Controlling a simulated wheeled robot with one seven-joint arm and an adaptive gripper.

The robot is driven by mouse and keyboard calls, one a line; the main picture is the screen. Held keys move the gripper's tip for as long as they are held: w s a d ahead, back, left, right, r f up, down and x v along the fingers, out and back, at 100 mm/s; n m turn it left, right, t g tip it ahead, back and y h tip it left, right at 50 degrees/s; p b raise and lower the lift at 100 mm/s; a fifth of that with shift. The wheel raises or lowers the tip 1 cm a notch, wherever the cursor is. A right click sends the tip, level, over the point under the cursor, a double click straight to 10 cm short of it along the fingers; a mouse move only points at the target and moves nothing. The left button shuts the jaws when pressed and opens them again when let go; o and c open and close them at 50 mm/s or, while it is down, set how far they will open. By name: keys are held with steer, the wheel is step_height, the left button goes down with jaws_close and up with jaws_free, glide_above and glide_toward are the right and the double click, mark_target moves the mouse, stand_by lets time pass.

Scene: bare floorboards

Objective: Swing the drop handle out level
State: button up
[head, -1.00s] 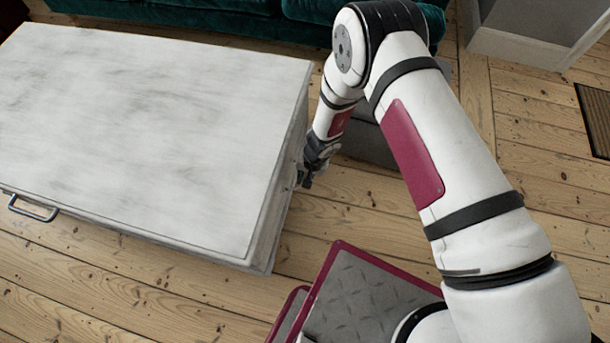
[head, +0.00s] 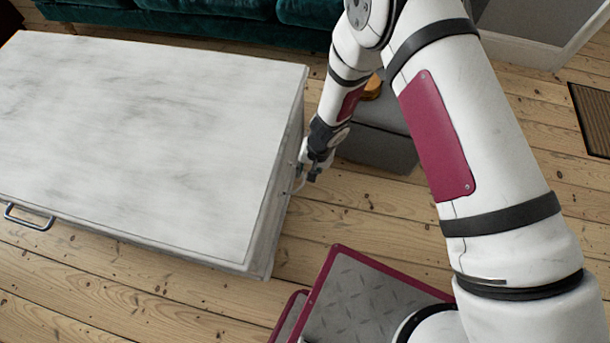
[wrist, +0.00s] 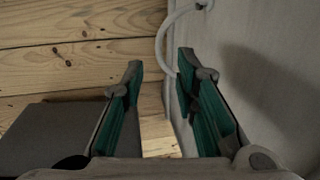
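The drop handle (wrist: 164,42) is a pale curved bar on the end face of a whitewashed chest (head: 150,130). In the wrist view it bows out from a mount near the top and curves down towards my right fingertip. My gripper (wrist: 159,68) is open, with green-lined fingers spread apart. The handle's lower part lies close beside the right finger, between the two fingertips; whether they touch I cannot tell. In the head view my gripper (head: 311,170) is at the chest's right end, and the handle is hard to make out there.
A metal pull (head: 28,218) sits on the chest's front side. A grey box-like piece (head: 378,150) stands just behind and right of my gripper. A green sofa (head: 200,20) is at the back. Bare floorboards (head: 340,215) lie right of the chest.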

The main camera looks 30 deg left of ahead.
steer(key=shift+w+d+r, duration=0.1)
steer(key=shift+d+r, duration=0.15)
steer(key=shift+r, duration=0.8)
steer(key=shift+d+r, duration=0.2)
steer(key=shift+r, duration=0.8)
